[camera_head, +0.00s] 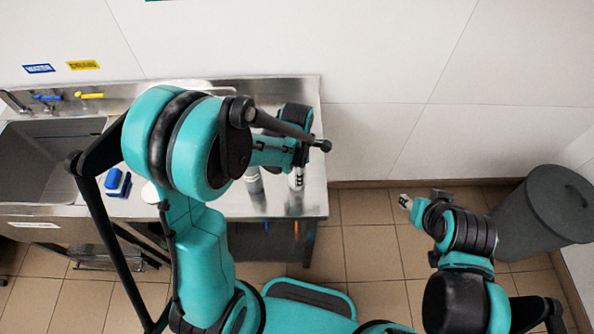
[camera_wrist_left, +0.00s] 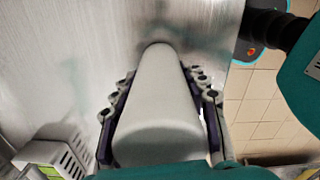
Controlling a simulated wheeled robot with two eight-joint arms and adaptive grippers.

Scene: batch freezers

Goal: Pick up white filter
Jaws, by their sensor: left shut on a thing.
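The white filter (camera_wrist_left: 160,105) is a smooth pale cylinder that fills the middle of the left wrist view. It stands between the dark-padded fingers of my left gripper (camera_wrist_left: 160,125), which are shut on its two sides. Its far end is at or close to the steel surface; I cannot tell if it touches. In the head view my left gripper (camera_head: 297,178) points down over the right part of the steel counter, and the arm hides most of what it holds. My right gripper (camera_head: 405,201) is over the floor, right of the counter; its fingers are too small to read.
The steel counter (camera_head: 315,195) has a sink (camera_head: 45,150) at its left. A blue and white item (camera_head: 117,182) and a white round thing (camera_head: 149,192) lie near its front edge. A grey cylinder (camera_head: 254,182) shows left of my gripper. A dark bin (camera_head: 545,215) stands far right.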

